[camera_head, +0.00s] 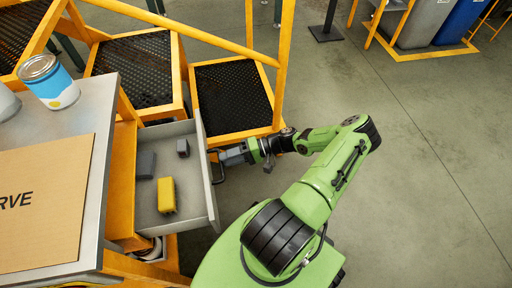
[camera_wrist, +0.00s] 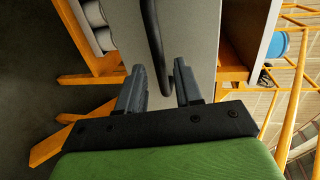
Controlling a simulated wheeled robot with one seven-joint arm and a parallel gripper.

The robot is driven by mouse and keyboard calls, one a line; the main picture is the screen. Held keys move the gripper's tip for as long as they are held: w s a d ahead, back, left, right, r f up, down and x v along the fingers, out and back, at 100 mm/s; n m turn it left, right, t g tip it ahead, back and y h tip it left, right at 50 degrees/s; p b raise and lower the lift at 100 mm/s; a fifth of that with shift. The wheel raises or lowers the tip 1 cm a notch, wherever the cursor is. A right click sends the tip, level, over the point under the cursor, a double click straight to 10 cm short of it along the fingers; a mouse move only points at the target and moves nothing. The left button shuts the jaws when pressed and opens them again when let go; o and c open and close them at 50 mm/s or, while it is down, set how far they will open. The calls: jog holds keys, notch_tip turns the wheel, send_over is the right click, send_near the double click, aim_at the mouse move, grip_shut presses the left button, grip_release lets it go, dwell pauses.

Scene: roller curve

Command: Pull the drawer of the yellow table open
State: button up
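The yellow table (camera_head: 121,180) with a grey metal top stands at the left in the head view. Its grey drawer (camera_head: 205,185) is pulled well out to the right, with its inside showing. The drawer front (camera_wrist: 200,40) fills the middle of the wrist view. Its dark bar handle (camera_wrist: 154,35) runs down from the top edge and curves at its lower end. My gripper (camera_wrist: 160,88) is at the handle, with its fingers apart. The handle's lower end shows between the fingertips, with gaps beside it. In the head view my gripper (camera_head: 224,157) is beside the drawer front.
The drawer holds a yellow block (camera_head: 167,195), a grey block (camera_head: 146,165) and a small dark block (camera_head: 183,148). A can (camera_head: 48,82) and a cardboard sheet (camera_head: 40,205) lie on the tabletop. Yellow steps (camera_head: 235,95) stand behind the drawer.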

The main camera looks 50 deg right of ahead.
jog(key=p+v, duration=0.1)
jog(key=v, duration=1.1)
jog(key=shift+d, duration=0.2)
jog(key=shift+s, duration=0.15)
jog(key=w+a+r+n+g+h+p, duration=0.25)
jog(key=a+r, duration=0.25)
jog(key=r, duration=0.4)
jog(key=w+a+r+n+g+h+p, duration=0.15)
jog(key=a+r+g+h, duration=0.3)
jog(key=r, duration=0.45)
jog(key=w+a+r+n+g+h+p, duration=0.1)
jog(key=a+r+g+h+p, duration=0.15)
jog(key=a+r, duration=0.45)
jog(key=s+a+r+t+h+p, duration=0.1)
jog(key=s+a+r+t, duration=0.1)
jog(key=r, duration=0.4)
jog(key=s+a+r+n+t+h+p, duration=0.1)
jog(key=s+a+r+t+p, duration=0.1)
jog(key=s+r, duration=0.3)
jog(key=s+a+r+n+t+h+p, duration=0.1)
jog(key=s+a+r+t+p, duration=0.1)
jog(key=s+a+r, duration=0.2)
notch_tip(320, 180, up, 3)
jog(key=shift+s+a+r, duration=0.1)
jog(key=shift+s+a, duration=0.1)
jog(key=shift+a, duration=0.1)
jog(key=shift+a, duration=0.1)
